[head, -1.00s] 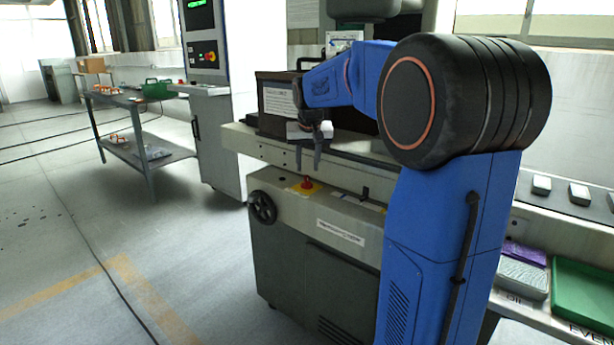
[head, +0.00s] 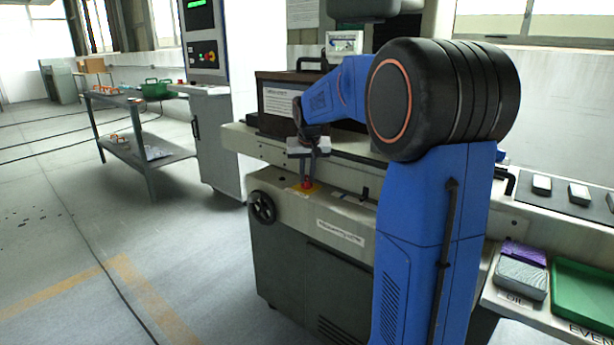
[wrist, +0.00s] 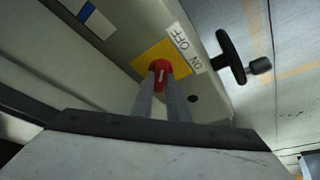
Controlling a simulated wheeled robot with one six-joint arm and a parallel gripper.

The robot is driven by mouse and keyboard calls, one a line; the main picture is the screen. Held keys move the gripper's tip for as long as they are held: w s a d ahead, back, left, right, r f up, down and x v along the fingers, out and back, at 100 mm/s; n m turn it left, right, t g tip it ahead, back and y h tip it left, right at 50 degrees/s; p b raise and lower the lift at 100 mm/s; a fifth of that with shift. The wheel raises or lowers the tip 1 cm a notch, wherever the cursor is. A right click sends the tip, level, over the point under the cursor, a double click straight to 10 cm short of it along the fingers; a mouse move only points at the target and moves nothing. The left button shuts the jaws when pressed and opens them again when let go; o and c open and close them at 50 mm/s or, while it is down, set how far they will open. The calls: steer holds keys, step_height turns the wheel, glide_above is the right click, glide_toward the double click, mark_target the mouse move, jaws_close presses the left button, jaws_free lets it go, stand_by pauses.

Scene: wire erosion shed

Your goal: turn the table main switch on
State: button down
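The main switch is a red knob (wrist: 161,71) on a yellow square plate (wrist: 150,57), on the sloping front of the pale machine table. A white label (wrist: 186,48) beside it reads ON and OFF. A pale mark shows on the knob between my fingers. My gripper (wrist: 160,84) points at the knob, with one finger on each side and the tips closed in on it. The fingertips partly hide the knob. In the head view, my gripper (head: 308,178) is directly above the red switch (head: 307,185), its tips at the knob.
A black handwheel (head: 262,207) sticks out left of the switch; it also shows in the wrist view (wrist: 230,57). A dark box (head: 278,101) stands on the machine bed behind my gripper. A green tray (head: 585,292) lies at the right.

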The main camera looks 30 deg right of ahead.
steer(key=shift+m, duration=0.3)
steer(key=m, duration=0.1)
steer(key=m+g+h, duration=0.1)
steer(key=m, duration=0.1)
steer(key=shift+w+a+m, duration=0.1)
steer(key=shift+a+m, duration=0.1)
steer(key=shift+m, duration=0.1)
steer(key=m+g, duration=0.1)
steer(key=m, duration=0.1)
steer(key=m+g+h, duration=0.1)
steer(key=m, duration=0.2)
steer(key=shift+w, duration=0.2)
steer(key=m, duration=0.2)
steer(key=m+g, duration=0.1)
steer(key=m, duration=0.1)
steer(key=shift+w+m+g+h, duration=0.1)
steer(key=shift+m+g+h, duration=0.2)
steer(key=shift+m, duration=0.1)
steer(key=shift+w+m+g, duration=0.1)
steer(key=shift+m+g, duration=0.6)
steer(key=shift+m, duration=1.2)
steer(key=c, duration=1.7)
jaws_free()
